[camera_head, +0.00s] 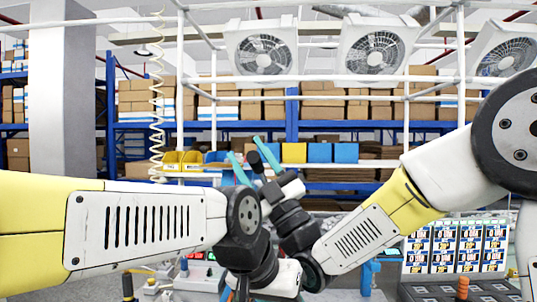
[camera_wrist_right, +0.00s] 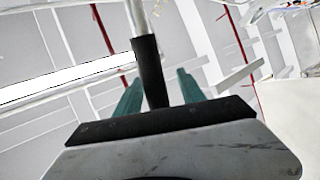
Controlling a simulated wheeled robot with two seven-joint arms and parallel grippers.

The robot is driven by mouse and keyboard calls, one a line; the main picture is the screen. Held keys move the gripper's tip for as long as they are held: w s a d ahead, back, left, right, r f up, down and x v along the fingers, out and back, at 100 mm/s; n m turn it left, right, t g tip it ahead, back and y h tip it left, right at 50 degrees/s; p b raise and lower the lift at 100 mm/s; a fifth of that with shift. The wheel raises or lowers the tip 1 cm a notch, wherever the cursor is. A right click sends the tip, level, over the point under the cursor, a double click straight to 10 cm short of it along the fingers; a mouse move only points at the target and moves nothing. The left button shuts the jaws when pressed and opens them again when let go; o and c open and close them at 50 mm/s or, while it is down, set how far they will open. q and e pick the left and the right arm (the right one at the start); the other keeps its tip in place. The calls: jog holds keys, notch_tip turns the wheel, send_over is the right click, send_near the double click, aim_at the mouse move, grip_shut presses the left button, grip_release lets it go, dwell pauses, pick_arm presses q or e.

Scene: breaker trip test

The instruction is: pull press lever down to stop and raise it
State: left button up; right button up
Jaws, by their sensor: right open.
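The press lever shows in the right wrist view as a black grip (camera_wrist_right: 150,72) on a thin silver rod. My right gripper (camera_wrist_right: 158,90) has its two teal fingers apart, one on each side of the grip's lower end. Gaps show on both sides, so the fingers are not closed on it. In the head view my right gripper (camera_head: 252,160) points up and left, with the dark end of the grip (camera_head: 255,162) between its fingers. My left wrist crosses in front of the lower middle. The left fingers are mostly hidden at the bottom edge, and the press body is hidden by my arms.
Yellow and blue bins (camera_head: 293,153) line a shelf behind. A panel of labelled cards (camera_head: 457,247) stands at the lower right. My two arms cross closely in the middle.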

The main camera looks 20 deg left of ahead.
jog(key=v, duration=0.7)
jog(key=shift+a, duration=0.1)
